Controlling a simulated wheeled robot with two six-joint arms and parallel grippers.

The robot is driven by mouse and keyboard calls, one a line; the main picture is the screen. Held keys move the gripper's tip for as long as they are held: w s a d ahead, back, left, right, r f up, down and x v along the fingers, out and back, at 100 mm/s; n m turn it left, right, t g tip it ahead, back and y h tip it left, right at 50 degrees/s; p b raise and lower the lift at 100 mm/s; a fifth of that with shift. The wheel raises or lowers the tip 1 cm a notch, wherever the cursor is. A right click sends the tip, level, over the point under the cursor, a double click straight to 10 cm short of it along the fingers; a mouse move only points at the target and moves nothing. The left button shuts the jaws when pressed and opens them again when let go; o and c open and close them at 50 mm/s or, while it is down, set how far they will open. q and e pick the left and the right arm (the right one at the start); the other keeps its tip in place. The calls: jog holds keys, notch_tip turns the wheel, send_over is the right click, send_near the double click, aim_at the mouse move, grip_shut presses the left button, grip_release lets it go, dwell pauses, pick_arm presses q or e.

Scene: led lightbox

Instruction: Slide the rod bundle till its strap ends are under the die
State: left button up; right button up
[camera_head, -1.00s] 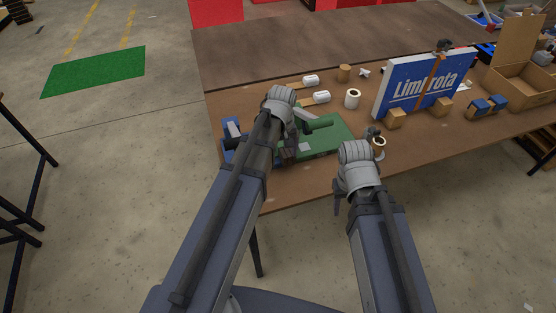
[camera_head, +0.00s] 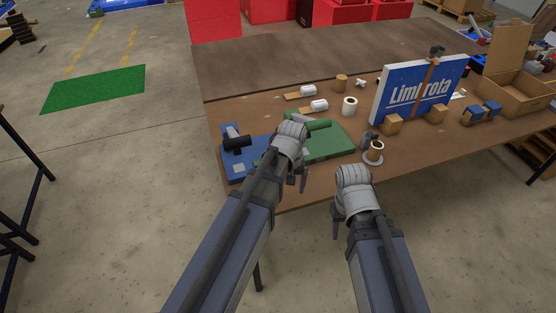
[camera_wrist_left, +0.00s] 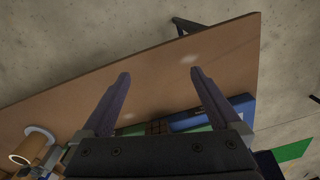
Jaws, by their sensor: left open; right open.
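A blue base (camera_head: 237,169) with a dark cylindrical part (camera_head: 237,143) on it stands at the table's front left. A green base (camera_head: 338,143) with a green cylinder (camera_head: 318,126) on it lies to its right. I cannot tell which part is the die or the rod bundle. My left gripper (camera_head: 303,180) is open and empty at the front of the green base, hiding where the two bases meet. The left wrist view shows its spread fingers (camera_wrist_left: 160,78) over bare table. My right gripper (camera_head: 336,222) is open, in front of the table's edge, touching nothing.
White rolls (camera_head: 319,105) lie behind the green base, near a white cylinder (camera_head: 349,106). A round wooden-topped piece (camera_head: 374,152) stands to its right. A blue sign box (camera_head: 425,90) and an open carton (camera_head: 512,95) stand further right. The rear table is bare.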

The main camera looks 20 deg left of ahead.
pick_arm(q)
jog(key=s+d+f+m+b, duration=0.6)
jog(key=s+f+b, duration=0.2)
jog(key=f, duration=0.2)
jog(key=shift+s+y+b, duration=0.3)
jog(key=shift+y+b, duration=0.1)
jog(key=shift+s+d+r+m+p, duration=0.25)
jog(key=shift+s+r+m+p, duration=0.15)
jog(key=shift+s+r+m, duration=0.05)
jog(key=shift+s+d+r+m+p, duration=0.2)
jog(key=shift+s+r+m+p, duration=0.2)
jog(key=shift+s+r+m, duration=0.05)
jog(key=shift+c, duration=0.4)
